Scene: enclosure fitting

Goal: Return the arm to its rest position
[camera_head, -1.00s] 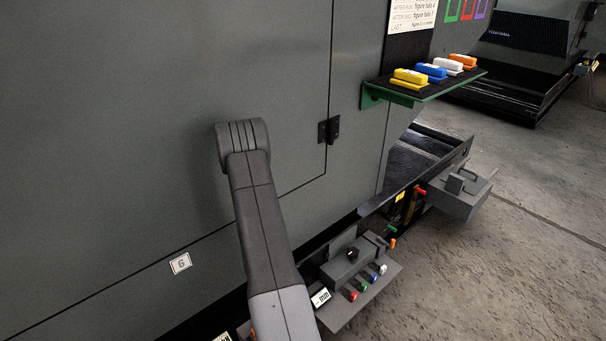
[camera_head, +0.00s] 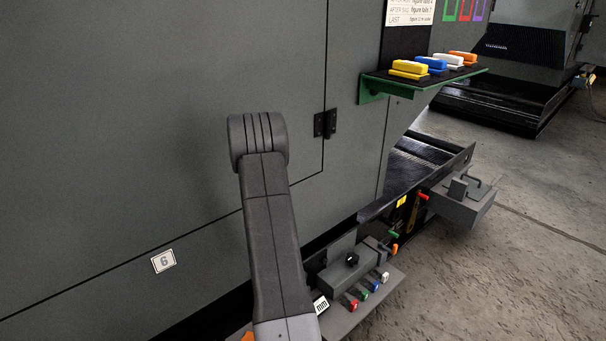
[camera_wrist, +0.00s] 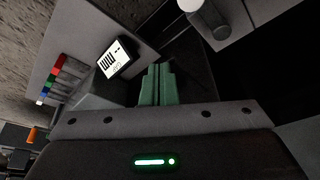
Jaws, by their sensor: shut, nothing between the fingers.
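My gripper (camera_wrist: 157,84) shows in the wrist view as two green fingers pressed together, with nothing between them. Its fingers point toward a grey tray with a white "mm" label (camera_wrist: 115,57). In the head view my arm rises in front of the grey enclosure wall (camera_head: 120,120); the gripper itself is out of that view.
A green shelf (camera_head: 425,82) holds yellow, blue, white and orange blocks. Below, a grey tray (camera_head: 345,318) carries a box with a black knob (camera_head: 351,259) and several coloured pegs. A grey box with a handle (camera_head: 462,204) stands at the right. Open concrete floor (camera_head: 530,260) lies beyond.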

